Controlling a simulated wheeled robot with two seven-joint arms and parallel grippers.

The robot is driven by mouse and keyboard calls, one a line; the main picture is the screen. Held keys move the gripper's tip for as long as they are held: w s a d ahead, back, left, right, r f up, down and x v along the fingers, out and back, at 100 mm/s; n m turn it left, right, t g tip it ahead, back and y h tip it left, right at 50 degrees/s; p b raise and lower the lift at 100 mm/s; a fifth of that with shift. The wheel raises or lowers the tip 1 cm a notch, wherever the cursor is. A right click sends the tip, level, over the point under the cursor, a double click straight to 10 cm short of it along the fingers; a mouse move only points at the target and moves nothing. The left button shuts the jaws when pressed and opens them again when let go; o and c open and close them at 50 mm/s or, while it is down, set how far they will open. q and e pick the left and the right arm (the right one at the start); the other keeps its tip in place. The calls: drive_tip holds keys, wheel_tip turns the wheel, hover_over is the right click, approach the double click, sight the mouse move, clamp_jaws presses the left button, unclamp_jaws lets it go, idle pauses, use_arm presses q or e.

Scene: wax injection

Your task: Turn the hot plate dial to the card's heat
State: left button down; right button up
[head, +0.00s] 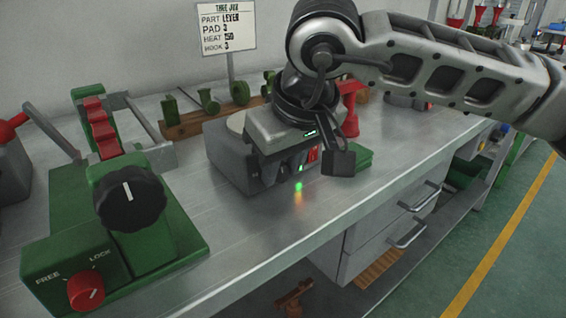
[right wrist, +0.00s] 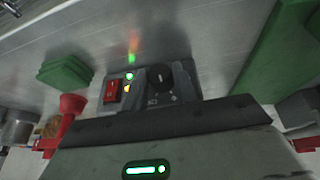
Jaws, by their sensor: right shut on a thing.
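The hot plate (head: 228,160) is a grey box with a pale round top on the bench. Its front has a black dial (right wrist: 159,76), a red switch (right wrist: 111,92), and a green and an amber light. My right gripper (right wrist: 162,82) is shut on the dial, one finger on each side. The dial's white mark points nearly straight up in the right wrist view; its scale is too small to read. In the head view my right gripper (head: 272,172) hides the dial. The card (head: 228,28) lists a heat that looks like 150, not fully clear. My left gripper is not in view.
A green fixture (head: 150,225) with a large black knob (head: 131,198) and a red FREE/LOCK knob (head: 86,291) stands at the left. A wooden rack (head: 195,125) with green parts is behind the hot plate. Green pads (right wrist: 66,68) lie beside it. The bench front is clear.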

drive_tip(key=shift+d, duration=0.1)
drive_tip(key=shift+w+d+f+m+g+y+b, duration=0.15)
drive_tip(key=shift+m+g+y+b, duration=0.15)
drive_tip(key=shift+g+y, duration=0.45)
drive_tip(key=shift+g+y+b, duration=0.25)
drive_tip(key=shift+y+b, duration=0.05)
drive_tip(key=shift+y, duration=0.45)
drive_tip(key=shift+w+d, duration=0.1)
drive_tip(key=shift+m+g+y+b, duration=0.3)
drive_tip(key=shift+g+y+b, duration=0.1)
drive_tip(key=shift+y, duration=0.1)
drive_tip(key=shift+d+g+y+b, duration=0.15)
drive_tip(key=shift+g+y+b, duration=0.2)
drive_tip(key=shift+y, duration=0.35)
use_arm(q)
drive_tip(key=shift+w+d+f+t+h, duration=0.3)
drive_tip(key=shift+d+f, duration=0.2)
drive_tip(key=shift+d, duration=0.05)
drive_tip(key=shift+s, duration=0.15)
